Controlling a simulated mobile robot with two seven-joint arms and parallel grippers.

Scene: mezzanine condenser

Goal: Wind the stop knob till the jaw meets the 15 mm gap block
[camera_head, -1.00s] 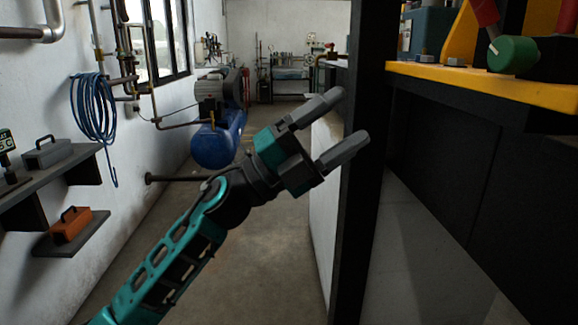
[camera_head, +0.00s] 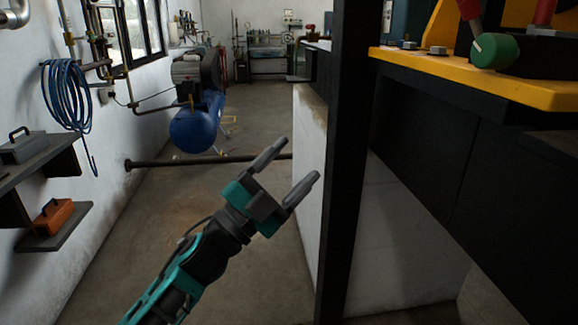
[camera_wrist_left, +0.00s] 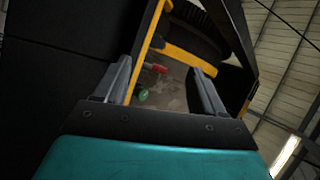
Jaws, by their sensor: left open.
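A green knob (camera_head: 494,51) with a pale line on it sits at the yellow bench edge at upper right, beside a red handle (camera_head: 468,10). I cannot tell for sure that it is the stop knob. In the left wrist view a small green round part (camera_wrist_left: 143,96) and a red part show between the fingers. The jaw and the 15 mm gap block cannot be made out. My left gripper (camera_head: 287,170) is open and empty, over the aisle, left of the dark post and well below and left of the knob. My right gripper is not in view.
A dark upright post (camera_head: 350,150) stands between my left gripper and the yellow-topped bench (camera_head: 500,85). A low bar (camera_head: 205,160) crosses the aisle near a blue compressor tank (camera_head: 197,125). Wall shelves (camera_head: 35,165) stand at left. The aisle floor is otherwise clear.

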